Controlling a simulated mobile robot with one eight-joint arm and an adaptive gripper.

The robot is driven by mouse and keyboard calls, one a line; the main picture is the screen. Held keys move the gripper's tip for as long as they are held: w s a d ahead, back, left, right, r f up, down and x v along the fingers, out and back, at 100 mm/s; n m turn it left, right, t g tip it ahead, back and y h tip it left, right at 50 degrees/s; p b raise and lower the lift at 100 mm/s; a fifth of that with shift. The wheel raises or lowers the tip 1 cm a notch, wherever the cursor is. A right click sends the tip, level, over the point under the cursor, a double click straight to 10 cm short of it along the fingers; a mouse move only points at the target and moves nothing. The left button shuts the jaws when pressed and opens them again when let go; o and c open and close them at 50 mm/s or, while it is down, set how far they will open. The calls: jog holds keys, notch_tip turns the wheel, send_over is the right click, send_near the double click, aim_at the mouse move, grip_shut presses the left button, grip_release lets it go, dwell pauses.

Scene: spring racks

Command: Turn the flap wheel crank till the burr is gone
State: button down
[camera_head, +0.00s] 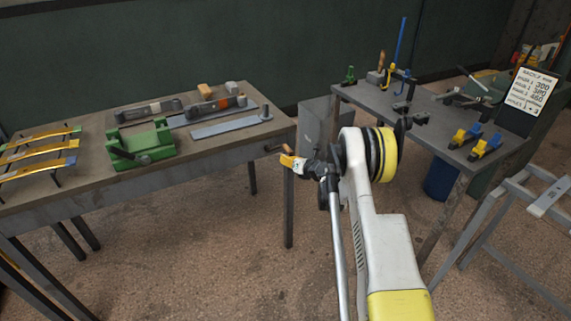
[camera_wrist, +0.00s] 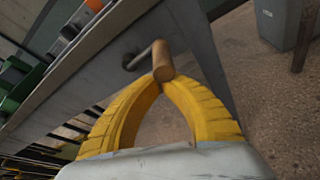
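A crank with a brown wooden handle (camera_wrist: 163,62) and a dark metal arm (camera_wrist: 138,58) sticks out from the front edge of the left bench in the wrist view. In the head view its handle is small, by the bench's right front corner. My gripper (camera_wrist: 160,86) has two yellow ribbed fingers whose tips close together at the near end of the handle. It looks shut on that end. In the head view my gripper (camera_head: 289,160) is at the bench corner. I cannot make out the flap wheel or any burr.
The left bench (camera_head: 80,183) holds a green block fixture (camera_head: 140,146), flat metal bars, an orange-marked tool (camera_head: 215,106) and yellow strips. The right bench (camera_head: 420,125) holds several clamps and a sign (camera_head: 531,90). A grey trestle (camera_head: 500,215) stands right. Open floor lies between.

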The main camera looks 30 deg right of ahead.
notch_tip(320, 180, up, 3)
jog(key=n+h, duration=0.2)
jog(key=n, duration=0.1)
jog(key=shift+d+f, duration=0.15)
jog(key=shift+f, duration=0.05)
jog(key=shift+r, duration=0.15)
dwell(0.4)
